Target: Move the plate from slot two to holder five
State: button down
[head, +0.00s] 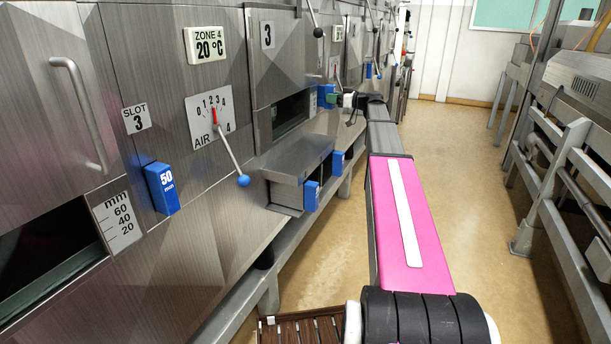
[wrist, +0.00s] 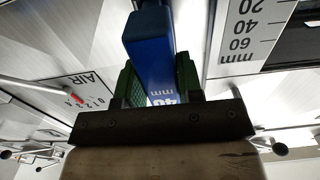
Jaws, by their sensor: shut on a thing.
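My gripper (head: 334,98) is at the far end of my outstretched arm, at the dryer front beyond the zone marked 3. In the wrist view its green fingers (wrist: 158,82) are shut on the sides of a blue plate (wrist: 150,45). The plate's white label is partly hidden by the gripper's dark bar. The same blue plate (head: 325,96) shows small in the head view, against the dryer front. I cannot tell whether it is still seated in its slot. No number for slot two or holder five is readable.
A blue 50 mm plate (head: 162,187) sits at slot 3, nearer. A blue-knobbed lever (head: 243,180) sticks out. The aisle floor (head: 455,140) is clear; metal frames (head: 560,190) stand right.

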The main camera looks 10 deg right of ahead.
jog(key=v, duration=1)
jog(key=shift+d, duration=0.2)
dwell(3.5)
jog(key=shift+v, duration=1.7)
jog(key=shift+s, duration=0.15)
jog(key=v, duration=0.9)
jog(key=shift+s+d, duration=0.3)
jog(key=shift+s, duration=0.1)
